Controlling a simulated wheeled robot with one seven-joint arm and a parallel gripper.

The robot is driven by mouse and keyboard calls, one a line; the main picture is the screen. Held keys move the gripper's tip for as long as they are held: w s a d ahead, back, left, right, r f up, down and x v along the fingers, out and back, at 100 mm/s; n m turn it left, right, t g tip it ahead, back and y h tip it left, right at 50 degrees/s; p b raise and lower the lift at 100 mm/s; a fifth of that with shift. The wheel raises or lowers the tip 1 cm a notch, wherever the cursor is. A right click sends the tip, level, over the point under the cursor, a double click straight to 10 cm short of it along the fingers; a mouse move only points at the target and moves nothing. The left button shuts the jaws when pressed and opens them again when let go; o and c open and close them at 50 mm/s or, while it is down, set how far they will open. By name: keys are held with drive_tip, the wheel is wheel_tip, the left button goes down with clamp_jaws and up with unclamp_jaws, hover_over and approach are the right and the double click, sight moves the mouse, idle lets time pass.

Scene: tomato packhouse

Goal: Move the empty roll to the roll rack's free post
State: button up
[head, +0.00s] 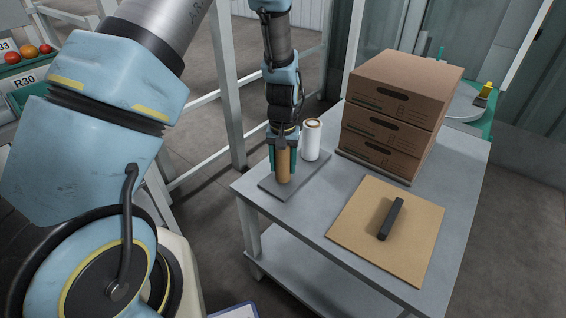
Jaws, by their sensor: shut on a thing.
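The empty roll, a bare brown cardboard tube (284,167), is upright between the teal fingers of my gripper (283,156), which is shut on it. The roll rack (285,192) is a flat grey plate near the table's left corner. The tube's lower end is over the near part of this plate; I cannot tell if it touches the plate. No post shows there; the tube and fingers may hide it. A white full roll (312,143) with a brown core stands upright at the rack's far part, just right of my gripper.
Several brown boxes (385,130) are stacked at the back of the grey table (304,217). A tan board (362,244) with a black bar (391,219) lies at the front right. A round grey plate (463,109) is behind the boxes. A white post (230,90) stands left of my gripper.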

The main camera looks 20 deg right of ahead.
drive_tip(key=shift+f, duration=0.3)
drive_tip(key=o, duration=1.3)
drive_tip(key=shift+r, duration=0.15)
drive_tip(key=shift+r+p, duration=3)
drive_tip(key=shift+r, duration=0.9)
